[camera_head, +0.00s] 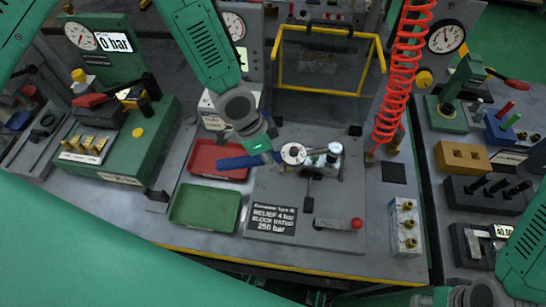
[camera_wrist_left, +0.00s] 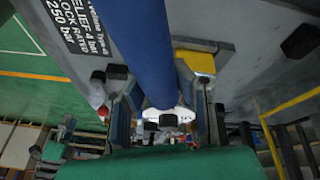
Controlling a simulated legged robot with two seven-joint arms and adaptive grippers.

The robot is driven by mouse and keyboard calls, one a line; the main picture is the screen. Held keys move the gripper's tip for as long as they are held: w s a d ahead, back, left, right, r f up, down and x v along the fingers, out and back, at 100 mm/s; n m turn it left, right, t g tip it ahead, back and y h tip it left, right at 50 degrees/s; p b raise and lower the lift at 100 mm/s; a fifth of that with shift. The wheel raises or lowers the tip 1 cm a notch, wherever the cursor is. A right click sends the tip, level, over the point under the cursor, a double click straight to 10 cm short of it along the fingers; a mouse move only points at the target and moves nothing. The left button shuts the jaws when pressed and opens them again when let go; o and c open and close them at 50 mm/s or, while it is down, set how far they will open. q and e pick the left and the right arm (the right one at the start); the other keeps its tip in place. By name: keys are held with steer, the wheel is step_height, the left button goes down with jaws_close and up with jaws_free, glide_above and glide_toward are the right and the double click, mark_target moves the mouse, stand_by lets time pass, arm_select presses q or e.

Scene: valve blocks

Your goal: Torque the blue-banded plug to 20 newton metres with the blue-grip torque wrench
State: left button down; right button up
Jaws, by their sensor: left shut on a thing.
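The blue-grip torque wrench (camera_head: 235,162) lies roughly level over the middle bench, its round white dial (camera_head: 293,153) to the right of the grip. My left gripper (camera_head: 266,153) is shut on the wrench near the dial. In the left wrist view the blue grip (camera_wrist_left: 142,45) runs between the fingers (camera_wrist_left: 160,105). The wrench's far end reaches a round silver and dark fitting (camera_head: 333,151) on the grey fixture plate; I cannot tell whether it is seated. No blue band shows, so the plug cannot be made out. My right gripper (camera_head: 425,299) is partly cut off at the bottom edge.
A red tray (camera_head: 218,174) and a green tray (camera_head: 205,222) sit left of the plate. A red-knobbed lever (camera_head: 340,224) is at its front. A yellow-framed guard (camera_head: 328,91) stands behind, and a red coiled hose (camera_head: 396,75) hangs to the right.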

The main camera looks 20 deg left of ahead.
arm_select(q)
steer(key=shift+s+d+n+t, duration=0.4)
steer(key=shift+s+d+n, duration=0.3)
steer(key=shift+s+n, duration=0.25)
steer(key=shift+r, duration=0.2)
step_height(320, 180, up, 7)
steer(key=p, duration=0.3)
steer(key=shift+r, duration=0.2)
stand_by(0.5)
